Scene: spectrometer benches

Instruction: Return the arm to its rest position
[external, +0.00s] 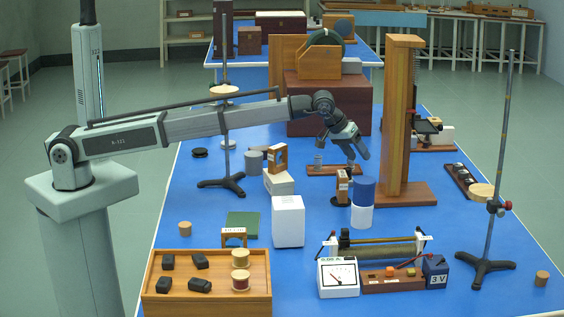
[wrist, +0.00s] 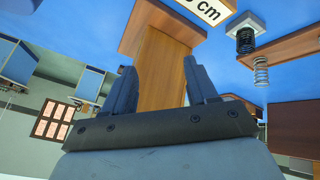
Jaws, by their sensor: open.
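My gripper (external: 357,156) hangs at the end of my outstretched arm over the middle of the blue table (external: 190,220), left of the tall wooden stand. In the wrist view my gripper (wrist: 157,85) has its two fingers wide apart with nothing held between them. The tall wooden stand (external: 398,120) shows beyond the fingers in the wrist view (wrist: 162,60). My arm reaches across the table from the left, roughly level, with the gripper end bent downward.
Below the gripper lies a wooden base (external: 325,169) with small posts. A blue and white cylinder (external: 362,205), a white box (external: 288,221) and retort stands (external: 226,130) (external: 490,210) stand nearby. A wooden tray (external: 207,299) and a meter (external: 338,279) are at the front.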

